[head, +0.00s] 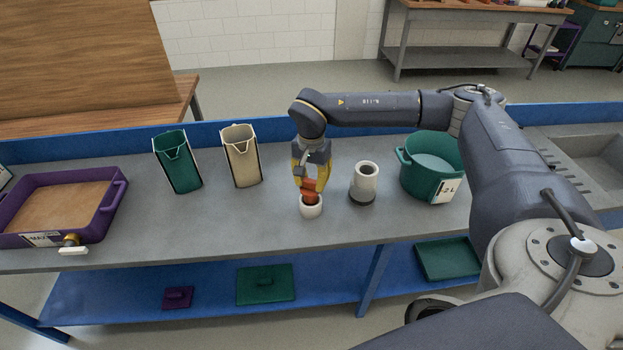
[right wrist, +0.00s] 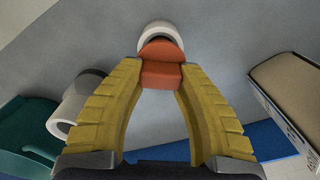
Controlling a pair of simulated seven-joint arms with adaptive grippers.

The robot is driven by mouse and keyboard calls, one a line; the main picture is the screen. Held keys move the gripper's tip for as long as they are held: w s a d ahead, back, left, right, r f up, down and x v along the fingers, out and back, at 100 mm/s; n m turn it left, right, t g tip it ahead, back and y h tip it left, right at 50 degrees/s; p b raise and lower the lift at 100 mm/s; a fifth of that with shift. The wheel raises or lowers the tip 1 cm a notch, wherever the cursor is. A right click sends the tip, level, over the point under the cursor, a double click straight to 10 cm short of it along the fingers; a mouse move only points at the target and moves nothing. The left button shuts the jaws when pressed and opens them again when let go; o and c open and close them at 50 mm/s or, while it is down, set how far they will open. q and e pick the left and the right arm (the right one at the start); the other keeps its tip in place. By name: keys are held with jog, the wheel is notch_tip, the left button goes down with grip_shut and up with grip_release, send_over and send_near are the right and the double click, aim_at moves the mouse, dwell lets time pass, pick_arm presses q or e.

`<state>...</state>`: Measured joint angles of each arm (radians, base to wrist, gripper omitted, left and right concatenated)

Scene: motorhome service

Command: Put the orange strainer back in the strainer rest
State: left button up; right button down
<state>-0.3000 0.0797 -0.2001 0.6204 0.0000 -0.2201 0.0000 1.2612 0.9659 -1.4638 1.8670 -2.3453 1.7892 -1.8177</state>
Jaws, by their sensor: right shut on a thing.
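The orange strainer (head: 309,186) is between the yellow fingers of my right gripper (head: 311,180), which is shut on it. The small white strainer rest (head: 311,209) stands on the grey counter directly below. The strainer's lower end overlaps the rest's mouth; I cannot tell how deep it sits inside. In the right wrist view the strainer (right wrist: 161,62) is pinched between the fingertips (right wrist: 160,78), and the rest's white rim (right wrist: 155,27) shows around its far end. My left gripper is not in view.
A white cylinder with a dark base (head: 364,184) stands close right of the rest, with a green pot (head: 431,170) beyond. A beige jug (head: 241,157) and a green jug (head: 178,163) stand left. A purple tray (head: 115,205) is at far left. The counter before the rest is clear.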

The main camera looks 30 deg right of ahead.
aim_at(311, 191)
jog(key=shift+f, duration=2.1)
jog(key=c, duration=0.8)
grip_release()
jog(key=shift+c, duration=0.2)
